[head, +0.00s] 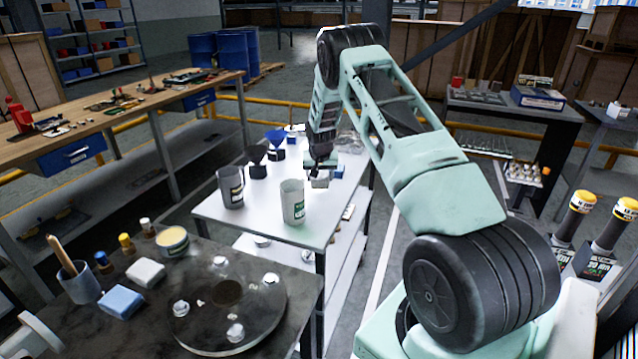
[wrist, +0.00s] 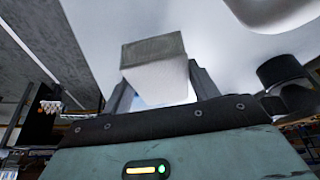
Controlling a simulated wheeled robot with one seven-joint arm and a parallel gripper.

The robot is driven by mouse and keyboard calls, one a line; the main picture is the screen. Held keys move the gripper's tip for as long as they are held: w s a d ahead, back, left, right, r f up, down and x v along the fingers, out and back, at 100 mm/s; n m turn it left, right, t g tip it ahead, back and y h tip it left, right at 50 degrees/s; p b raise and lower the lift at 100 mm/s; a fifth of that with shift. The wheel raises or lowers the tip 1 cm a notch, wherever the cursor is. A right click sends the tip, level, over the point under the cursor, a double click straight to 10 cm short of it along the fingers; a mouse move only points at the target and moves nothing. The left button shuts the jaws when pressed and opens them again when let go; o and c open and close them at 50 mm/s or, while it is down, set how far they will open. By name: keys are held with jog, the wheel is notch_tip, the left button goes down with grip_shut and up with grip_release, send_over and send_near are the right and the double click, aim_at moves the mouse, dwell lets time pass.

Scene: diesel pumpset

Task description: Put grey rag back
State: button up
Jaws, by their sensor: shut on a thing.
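My gripper (head: 321,170) is over the right part of the white cart top (head: 255,215). It is shut on the grey rag (head: 320,180), a small folded block. In the wrist view the grey rag (wrist: 153,66) sits between the two fingers of my gripper (wrist: 163,92), with a grey face and a paler face showing. I cannot tell whether the rag touches the cart top. A white folded cloth (head: 145,272) and a blue folded cloth (head: 121,301) lie on the dark round-plate table (head: 265,342) at the front left.
The dark table also holds a pot with a brush (head: 79,283), a tin (head: 172,241) and a round metal plate (head: 228,315). A wooden workbench (head: 95,125) stands behind left.

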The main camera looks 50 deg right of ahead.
jog(key=shift+f+p, duration=0.5)
jog(key=shift+f, duration=1.35)
jog(key=shift+f, duration=0.2)
jog(key=o, duration=0.9)
jog(key=shift+o, duration=0.2)
jog(key=shift+r, duration=0.15)
